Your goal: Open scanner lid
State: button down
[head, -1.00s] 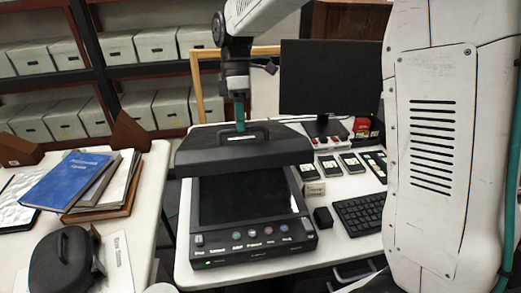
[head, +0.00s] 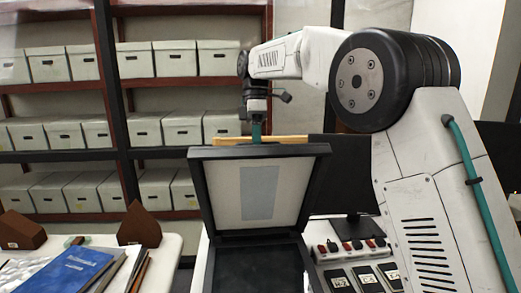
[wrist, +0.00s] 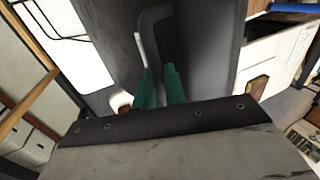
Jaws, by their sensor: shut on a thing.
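The scanner lid (head: 225,190) stands steeply raised in the head view, its pale underside with a bluish rectangle facing me. The scanner's dark glass bed (head: 262,270) shows below it; the front of the scanner is out of the picture. My gripper (head: 256,134) is at the lid's top edge, its tips hidden behind the lid. In the wrist view, my gripper's teal fingers (wrist: 159,90) are shut on the dark curved handle (wrist: 150,22) on the lid's outer face (wrist: 200,60).
A monitor (head: 345,180) stands right behind the lid. A red-buttoned device (head: 350,247) and several small dark devices (head: 365,278) lie right of the scanner. A blue book (head: 72,272) lies on the left table. Shelves of archival boxes (head: 135,60) fill the back.

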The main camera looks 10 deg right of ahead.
jog(key=shift+w+f, duration=0.35)
jog(key=c, duration=1.5)
grip_release()
jog(key=shift+w+f, duration=0.1)
jog(key=shift+w, duration=0.05)
jog(key=shift+r, duration=0.35)
jog(key=s+r, duration=0.1)
jog(key=s, duration=0.4)
jog(key=s+d+r, duration=0.1)
jog(key=s+r, duration=0.1)
jog(key=s, duration=0.3)
jog(key=s+d+r, duration=0.1)
jog(key=s, duration=0.5)
jog(key=shift+d+r, duration=0.2)
jog(key=shift+r, duration=0.2)
